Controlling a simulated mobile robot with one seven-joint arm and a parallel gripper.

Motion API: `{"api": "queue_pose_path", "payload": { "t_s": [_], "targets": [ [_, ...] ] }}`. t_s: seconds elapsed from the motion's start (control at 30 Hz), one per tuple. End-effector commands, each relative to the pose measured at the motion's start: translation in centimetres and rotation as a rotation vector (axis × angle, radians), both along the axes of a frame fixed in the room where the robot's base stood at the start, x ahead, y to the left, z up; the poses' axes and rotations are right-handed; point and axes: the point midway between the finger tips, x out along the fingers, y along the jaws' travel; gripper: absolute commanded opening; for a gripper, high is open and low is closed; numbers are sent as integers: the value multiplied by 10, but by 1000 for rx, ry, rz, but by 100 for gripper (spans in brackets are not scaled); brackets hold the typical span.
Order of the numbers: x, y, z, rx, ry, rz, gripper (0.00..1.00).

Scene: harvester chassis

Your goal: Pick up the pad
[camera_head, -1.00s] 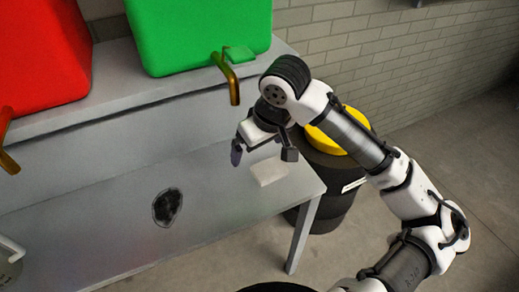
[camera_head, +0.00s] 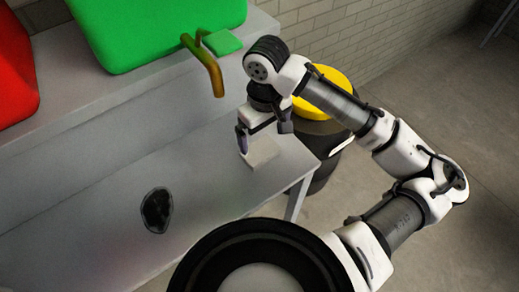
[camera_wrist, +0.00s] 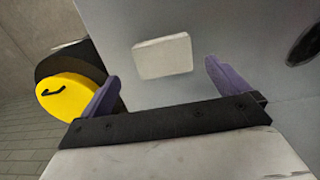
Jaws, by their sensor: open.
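A pale, off-white rectangular pad (camera_head: 262,153) lies flat on the grey table near its right end. It also shows whole in the wrist view (camera_wrist: 163,56), beyond my fingertips. My gripper (camera_head: 264,140) is above the pad and points down, its two purple-grey fingers apart. In the wrist view my gripper (camera_wrist: 162,70) is open and empty, with the pad lined up between the fingers. A gap seems to remain between fingers and pad; its size is hard to tell. A green pad-like block (camera_head: 222,42) lies on the upper shelf beside the green container.
A red container (camera_head: 15,70) stands further left. A dark oval (camera_head: 157,210) marks the table. A black barrel with yellow lid (camera_head: 325,95) stands behind my arm.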

Motion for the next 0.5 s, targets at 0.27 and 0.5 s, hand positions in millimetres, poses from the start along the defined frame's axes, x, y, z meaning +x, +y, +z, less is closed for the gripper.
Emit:
{"api": "queue_pose_path", "payload": {
  "t_s": [0.27,0.5],
  "targets": [
    [0,0,-23,-1,-1,1,100],
    [-2,2,-51,0,1,0,100]
  ]
}}
